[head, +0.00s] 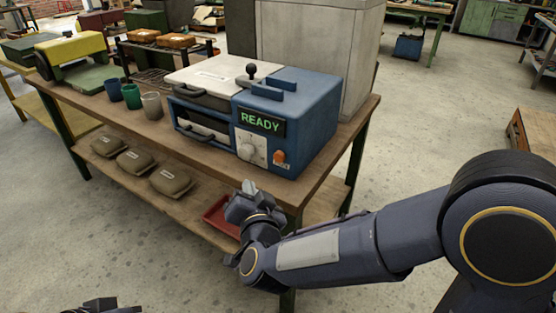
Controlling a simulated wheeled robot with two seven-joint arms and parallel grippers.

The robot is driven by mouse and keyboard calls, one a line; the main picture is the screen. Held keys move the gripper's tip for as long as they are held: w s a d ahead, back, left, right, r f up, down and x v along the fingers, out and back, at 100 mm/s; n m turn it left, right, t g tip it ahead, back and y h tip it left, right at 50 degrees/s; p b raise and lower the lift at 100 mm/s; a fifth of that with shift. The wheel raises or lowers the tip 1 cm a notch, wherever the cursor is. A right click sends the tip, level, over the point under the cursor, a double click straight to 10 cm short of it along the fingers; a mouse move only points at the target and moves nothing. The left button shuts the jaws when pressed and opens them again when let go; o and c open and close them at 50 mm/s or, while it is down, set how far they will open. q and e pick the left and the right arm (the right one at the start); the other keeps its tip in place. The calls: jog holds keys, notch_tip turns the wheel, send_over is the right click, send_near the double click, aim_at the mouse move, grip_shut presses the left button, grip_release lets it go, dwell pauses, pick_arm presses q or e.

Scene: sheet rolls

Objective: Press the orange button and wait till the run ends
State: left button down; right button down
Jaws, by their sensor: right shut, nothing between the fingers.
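The orange button (279,156) is on the front panel of a blue and white machine (315,115) on the workbench. It is at the lower right of the panel, beside a pale round dial (249,150). The display (260,122) above reads READY in green. My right gripper (247,187) is shut and empty, in front of the bench edge. It is below and left of the button in the picture, apart from it. A dark part of my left gripper (103,306) shows at the bottom edge; its fingers cannot be made out clearly.
Three cups (132,96) stand on the bench left of the machine. Several grey-brown bags (134,160) and a red tray (222,216) lie on the lower shelf. A tall grey cabinet (318,45) stands behind the machine. The floor on the right is mostly clear.

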aim_at(274, 157)
jog(key=shift+w+d+b, duration=0.25)
jog(key=shift+w+d, duration=0.65)
jog(key=shift+w, duration=0.3)
jog(key=shift+w+d+b, duration=0.3)
jog(key=shift+w+d, duration=0.55)
jog(key=shift+w, duration=0.3)
jog(key=shift+w+d+b, duration=0.25)
jog(key=shift+w+d, duration=0.65)
jog(key=shift+w, duration=0.3)
jog(key=shift+w, duration=0.15)
jog(key=shift+w+d, duration=0.2)
jog(key=shift+w+d+b, duration=0.35)
jog(key=shift+w, duration=0.1)
jog(key=shift+s+a, duration=0.1)
jog(key=shift+s, duration=0.05)
dwell(0.4)
jog(key=shift+s+a, duration=0.45)
jog(key=shift+s, duration=0.2)
